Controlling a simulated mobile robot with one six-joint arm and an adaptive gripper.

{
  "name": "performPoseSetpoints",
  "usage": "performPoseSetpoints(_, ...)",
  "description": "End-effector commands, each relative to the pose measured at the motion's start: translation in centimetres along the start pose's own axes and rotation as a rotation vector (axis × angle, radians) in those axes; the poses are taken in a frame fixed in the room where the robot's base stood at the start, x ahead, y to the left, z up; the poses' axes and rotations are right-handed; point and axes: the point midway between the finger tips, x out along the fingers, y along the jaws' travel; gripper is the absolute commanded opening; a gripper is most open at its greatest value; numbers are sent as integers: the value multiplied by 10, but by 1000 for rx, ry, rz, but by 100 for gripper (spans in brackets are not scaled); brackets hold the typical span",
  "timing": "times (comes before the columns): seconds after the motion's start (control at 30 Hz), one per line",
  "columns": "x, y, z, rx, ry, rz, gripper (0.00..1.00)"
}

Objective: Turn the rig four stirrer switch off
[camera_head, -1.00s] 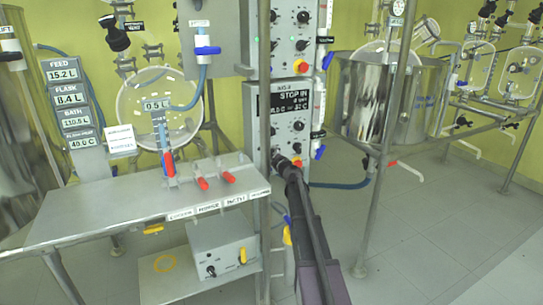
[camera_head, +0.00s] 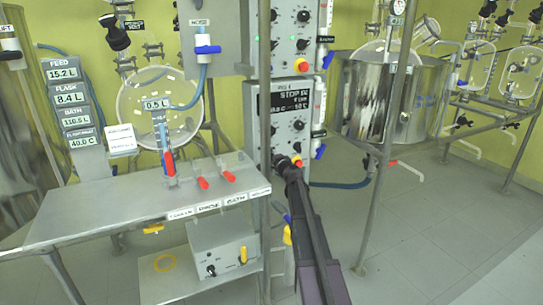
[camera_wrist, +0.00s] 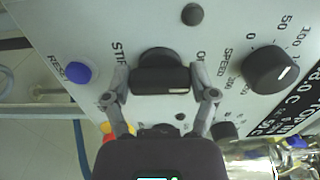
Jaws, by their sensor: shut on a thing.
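The rig four control box (camera_head: 264,135) stands in the middle of the head view, with a dark display (camera_head: 292,101) headed by a small rig label. My gripper (camera_head: 284,162) is at the lower left of its front face. In the wrist view, the stirrer switch (camera_wrist: 160,74) is a black knob with a label starting "STI" on its left. My gripper (camera_wrist: 160,92) has one finger on each side of the knob and is shut on it. A short pale mark shows near the knob's lower right edge. Part of the label right of it is hidden.
A black speed knob (camera_wrist: 272,68) sits right of the switch, and a blue reset button (camera_wrist: 78,74) left. A red and yellow button (camera_head: 297,161) is close by my gripper. A metal post (camera_head: 264,215) and bench (camera_head: 110,205) stand left.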

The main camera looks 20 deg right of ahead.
Motion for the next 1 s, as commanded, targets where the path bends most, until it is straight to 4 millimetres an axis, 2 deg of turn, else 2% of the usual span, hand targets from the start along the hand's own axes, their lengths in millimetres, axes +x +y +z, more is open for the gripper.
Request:
performPoseSetpoints(0.37,2,0,-1,-7,2,0,27)
performPoseSetpoints(0.4,2,0,-1,-7,2,0,86)
performPoseSetpoints(0.47,2,0,-1,-7,1,0,100)
performPoseSetpoints(1.0,-2,0,0,-5,0,0,100)
